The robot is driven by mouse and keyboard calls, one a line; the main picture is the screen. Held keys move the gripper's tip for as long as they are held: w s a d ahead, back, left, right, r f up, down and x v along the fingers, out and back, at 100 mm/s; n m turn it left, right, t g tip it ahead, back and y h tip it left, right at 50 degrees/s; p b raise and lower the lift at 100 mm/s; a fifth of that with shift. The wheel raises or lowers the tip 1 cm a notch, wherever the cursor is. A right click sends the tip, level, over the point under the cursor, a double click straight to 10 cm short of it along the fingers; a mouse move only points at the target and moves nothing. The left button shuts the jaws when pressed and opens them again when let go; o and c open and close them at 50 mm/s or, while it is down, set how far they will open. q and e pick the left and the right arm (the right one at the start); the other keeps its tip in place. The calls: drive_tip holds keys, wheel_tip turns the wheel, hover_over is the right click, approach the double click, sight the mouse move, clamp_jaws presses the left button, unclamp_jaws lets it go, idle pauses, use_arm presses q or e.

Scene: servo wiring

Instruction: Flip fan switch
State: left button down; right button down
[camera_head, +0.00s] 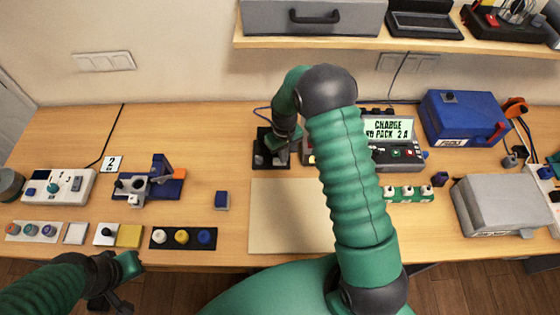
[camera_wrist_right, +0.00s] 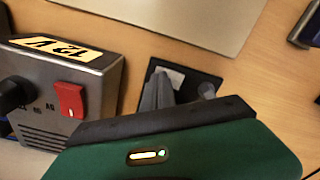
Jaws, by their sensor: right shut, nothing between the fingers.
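A small black plate (camera_head: 260,158) lies on the table near its middle, under my right gripper (camera_head: 279,150). In the right wrist view the black plate (camera_wrist_right: 212,78) carries a pale patch and a short grey post (camera_wrist_right: 207,91), which may be the switch lever. My right gripper (camera_wrist_right: 158,90) is shut and empty, its grey fingertips over the plate beside the post. I cannot tell whether they touch it. My left gripper (camera_head: 112,280) is low at the left, away from the plate; its jaw opening is unclear. No fan can be made out for certain.
A grey 12 V box (camera_wrist_right: 95,75) with a red switch (camera_wrist_right: 70,100) stands close beside my right gripper. A pale mat (camera_head: 275,215) lies in front of the plate. A blue box (camera_head: 462,118) and grey case (camera_head: 500,205) stand right. Small modules line the left.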

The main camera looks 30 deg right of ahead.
drive_tip(key=shift+w+r+p, duration=0.1)
drive_tip(key=shift+r+p, duration=0.8)
drive_tip(key=shift+r, duration=0.05)
wheel_tip(320, 180, up, 3)
drive_tip(key=shift+r+p, duration=0.2)
drive_tip(key=shift+p, duration=1.05)
drive_tip(key=shift+r+p, duration=0.6)
drive_tip(key=shift+r, duration=0.2)
drive_tip(key=s+a+r+t+b, duration=0.1)
drive_tip(key=s+a+r+b, duration=0.1)
drive_tip(key=s+a, duration=0.4)
drive_tip(key=s+a+r+t+b, duration=0.1)
drive_tip(key=s+a+r+b, duration=0.2)
drive_tip(key=s, duration=0.7)
drive_tip(key=a+b, duration=0.2)
drive_tip(key=shift+a+t, duration=0.3)
drive_tip(key=shift+a, duration=0.05)
